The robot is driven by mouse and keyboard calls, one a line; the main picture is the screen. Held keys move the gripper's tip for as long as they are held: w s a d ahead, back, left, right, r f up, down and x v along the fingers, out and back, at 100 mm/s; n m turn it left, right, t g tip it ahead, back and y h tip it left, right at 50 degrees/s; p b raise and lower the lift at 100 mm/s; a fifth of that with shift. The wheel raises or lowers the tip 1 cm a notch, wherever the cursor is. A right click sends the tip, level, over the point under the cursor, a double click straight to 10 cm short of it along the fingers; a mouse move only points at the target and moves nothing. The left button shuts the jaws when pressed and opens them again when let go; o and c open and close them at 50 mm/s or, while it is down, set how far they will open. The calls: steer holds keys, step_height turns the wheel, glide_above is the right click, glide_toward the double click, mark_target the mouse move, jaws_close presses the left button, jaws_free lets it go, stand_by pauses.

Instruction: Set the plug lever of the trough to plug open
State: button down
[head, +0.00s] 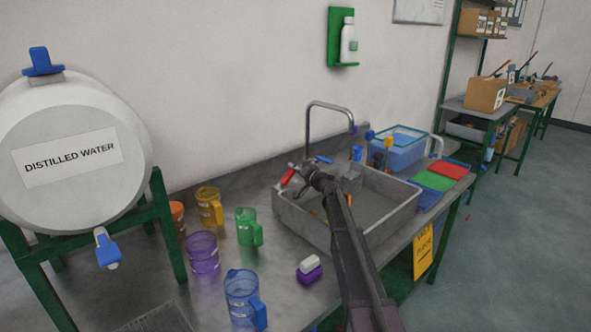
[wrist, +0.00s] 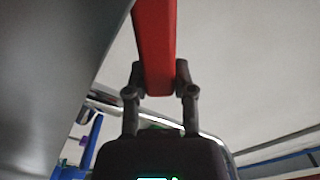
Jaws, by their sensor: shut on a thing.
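The trough (head: 289,219) is a grey rectangular basin set on the metal bench, with a curved tap behind it. A red lever (head: 288,177) shows above the trough's left back corner. My gripper (head: 297,171) reaches over the trough to this lever. In the wrist view the red lever (wrist: 155,38) runs down from the top edge as a flat bar. My gripper (wrist: 159,77) is shut on it, with one finger on each side. My arm hides part of the trough's inside, and the plug is not visible.
Several coloured jugs, including a green one (head: 246,226) and a blue one (head: 243,299), stand left of the trough. A purple and white brush-like object (head: 309,268) lies in front. The distilled water barrel (head: 75,155) is at the left. Blue tub (head: 402,151) stands behind right.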

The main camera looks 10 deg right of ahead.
steer(key=shift+c, duration=2.2)
jaws_free()
steer(key=v, duration=1.2)
steer(key=shift+r, duration=0.15)
